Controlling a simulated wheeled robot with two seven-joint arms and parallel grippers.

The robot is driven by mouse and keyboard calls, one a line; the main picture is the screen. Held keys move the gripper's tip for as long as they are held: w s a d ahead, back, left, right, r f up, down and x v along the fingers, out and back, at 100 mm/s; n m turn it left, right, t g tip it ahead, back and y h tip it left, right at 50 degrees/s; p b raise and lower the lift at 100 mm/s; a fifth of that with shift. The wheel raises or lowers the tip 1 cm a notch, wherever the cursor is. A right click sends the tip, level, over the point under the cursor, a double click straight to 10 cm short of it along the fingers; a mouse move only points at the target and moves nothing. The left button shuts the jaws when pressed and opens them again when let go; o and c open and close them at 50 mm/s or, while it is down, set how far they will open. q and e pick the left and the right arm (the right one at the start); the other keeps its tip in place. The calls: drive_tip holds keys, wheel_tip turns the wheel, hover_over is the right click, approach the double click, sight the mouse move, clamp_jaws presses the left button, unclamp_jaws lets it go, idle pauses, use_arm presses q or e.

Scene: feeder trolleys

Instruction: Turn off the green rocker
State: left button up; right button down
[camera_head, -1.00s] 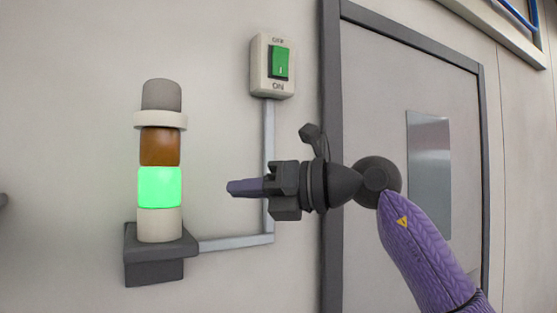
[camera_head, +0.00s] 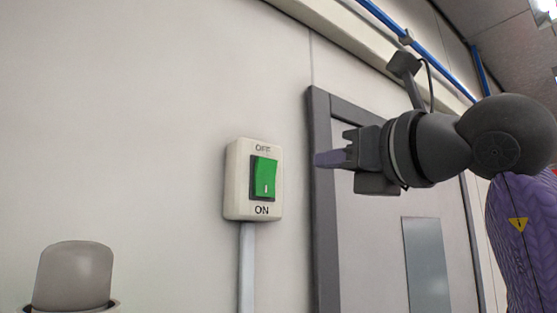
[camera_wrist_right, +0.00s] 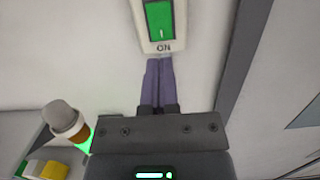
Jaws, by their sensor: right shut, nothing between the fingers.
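The green rocker (camera_head: 264,177) sits in a cream switch box (camera_head: 233,190) on the wall, with OFF printed above it and ON below. Its lower half carries a small white mark. My right gripper (camera_head: 318,159) is shut and empty, to the right of the box in the head view and apart from it in that picture. In the right wrist view the shut purple fingers (camera_wrist_right: 159,62) point at the lower edge of the box, just below ON, and the rocker (camera_wrist_right: 159,20) shows above them. I cannot tell whether they touch the box. My left gripper is not in view.
A signal lamp stack (camera_head: 75,275) stands at the lower left; its lit green section glows in the right wrist view (camera_wrist_right: 86,142). A grey conduit (camera_head: 247,265) runs down from the box. A grey-framed door (camera_head: 322,210) is to the right. The wall left of the box is bare.

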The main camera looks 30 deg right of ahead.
sight(269, 168)
drive_tip(key=w+p, duration=0.1)
drive_tip(key=w, duration=0.2)
drive_tip(key=w+r+p, duration=0.1)
drive_tip(key=w+p, duration=0.1)
drive_tip(key=w, duration=0.1)
drive_tip(key=w+p, duration=0.2)
drive_tip(key=w, duration=0.2)
drive_tip(key=shift+a+r, duration=0.4)
drive_tip(key=shift+w+f, duration=0.15)
drive_tip(key=shift+w, duration=0.25)
